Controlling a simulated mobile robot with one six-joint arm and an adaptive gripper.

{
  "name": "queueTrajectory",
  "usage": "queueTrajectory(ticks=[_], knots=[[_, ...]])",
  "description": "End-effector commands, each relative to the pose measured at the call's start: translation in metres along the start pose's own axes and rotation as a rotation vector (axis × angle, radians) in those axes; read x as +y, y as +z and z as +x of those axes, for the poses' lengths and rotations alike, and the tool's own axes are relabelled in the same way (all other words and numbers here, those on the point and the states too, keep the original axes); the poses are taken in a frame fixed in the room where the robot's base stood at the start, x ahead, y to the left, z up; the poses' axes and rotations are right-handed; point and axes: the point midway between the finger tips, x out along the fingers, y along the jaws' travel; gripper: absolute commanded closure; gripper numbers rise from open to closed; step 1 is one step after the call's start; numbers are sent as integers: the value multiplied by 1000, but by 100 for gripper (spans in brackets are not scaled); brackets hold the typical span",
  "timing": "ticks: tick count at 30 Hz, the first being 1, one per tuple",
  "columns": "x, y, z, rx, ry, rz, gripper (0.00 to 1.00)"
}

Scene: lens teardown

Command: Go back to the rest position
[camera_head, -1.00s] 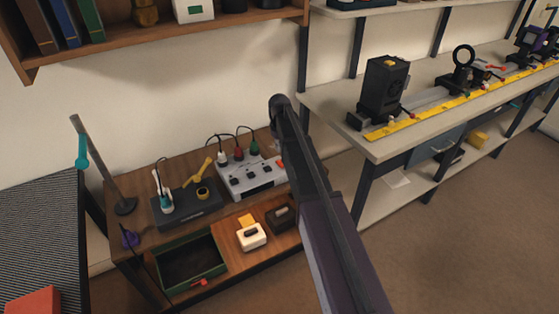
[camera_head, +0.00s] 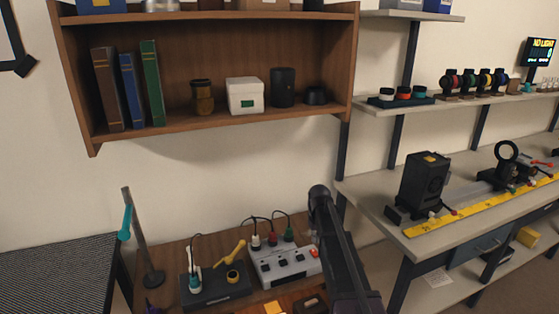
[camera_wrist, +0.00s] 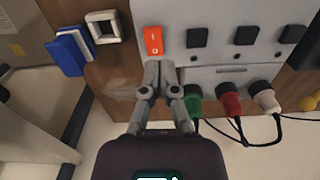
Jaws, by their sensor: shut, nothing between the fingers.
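In the wrist view my gripper (camera_wrist: 154,88) is shut and empty. Its fingertips are just below the orange rocker switch (camera_wrist: 153,40) of a grey power box (camera_wrist: 215,55); I cannot tell whether they touch it. In the head view my dark arm reaches up from the lower right and hides the gripper itself.
A soldering station (camera_head: 215,290) and a lamp stand (camera_head: 143,235) stand left of the box. A wooden shelf (camera_head: 215,125) with books hangs above. On the right, a bench carries a black lamp housing (camera_head: 424,182) and a yellow ruler (camera_head: 480,212).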

Motion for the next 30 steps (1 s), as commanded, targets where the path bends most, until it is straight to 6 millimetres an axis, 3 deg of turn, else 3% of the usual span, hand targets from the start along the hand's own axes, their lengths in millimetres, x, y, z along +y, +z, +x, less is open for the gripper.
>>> queueTrajectory(ticks=[1,15,27,29,30], knots=[[-6,19,0,0,0,12,100],[-54,172,0,0,0,182,100],[-77,248,0,0,-1,273,100],[-80,258,0,0,-1,284,100],[-78,252,-8,0,0,285,100]])
